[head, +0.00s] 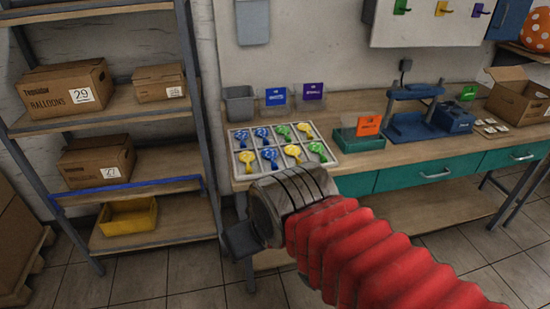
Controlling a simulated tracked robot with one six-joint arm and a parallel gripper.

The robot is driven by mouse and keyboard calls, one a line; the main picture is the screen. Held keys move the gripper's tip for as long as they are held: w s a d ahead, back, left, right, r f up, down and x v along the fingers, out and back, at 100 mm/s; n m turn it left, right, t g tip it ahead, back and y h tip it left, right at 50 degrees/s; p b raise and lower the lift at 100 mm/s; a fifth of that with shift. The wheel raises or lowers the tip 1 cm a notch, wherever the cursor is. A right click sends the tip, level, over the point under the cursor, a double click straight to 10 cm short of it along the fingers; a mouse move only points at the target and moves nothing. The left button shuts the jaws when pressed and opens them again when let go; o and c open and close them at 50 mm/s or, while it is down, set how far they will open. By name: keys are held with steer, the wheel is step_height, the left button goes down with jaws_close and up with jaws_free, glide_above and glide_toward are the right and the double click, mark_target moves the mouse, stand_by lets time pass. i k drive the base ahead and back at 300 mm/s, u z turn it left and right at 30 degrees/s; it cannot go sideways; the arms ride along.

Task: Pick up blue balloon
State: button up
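Several deflated balloons lie in a white compartment tray (286,171) on the workbench. A blue balloon (241,138) is in the far-left compartment, and another blue balloon (262,134) is to its right. A third blue balloon (270,157) is in the near row, second from left. Yellow balloons (292,152) and green balloons (317,149) fill the other compartments. My gripper (240,240) shows as a dark block at the end of my red arm, in front of and below the tray, apart from the balloons. Its fingers cannot be made out.
A grey bin (239,104) and blue and purple signs stand behind the tray. A green box with an orange sign (368,126) and a blue press (420,118) are to the right. A shelf with cardboard boxes (66,87) stands left. Tiled floor shows between shelf and bench.

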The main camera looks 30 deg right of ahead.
mark_target(270, 154)
steer(key=u, duration=0.05)
steer(key=i, duration=1)
steer(key=z, duration=0.05)
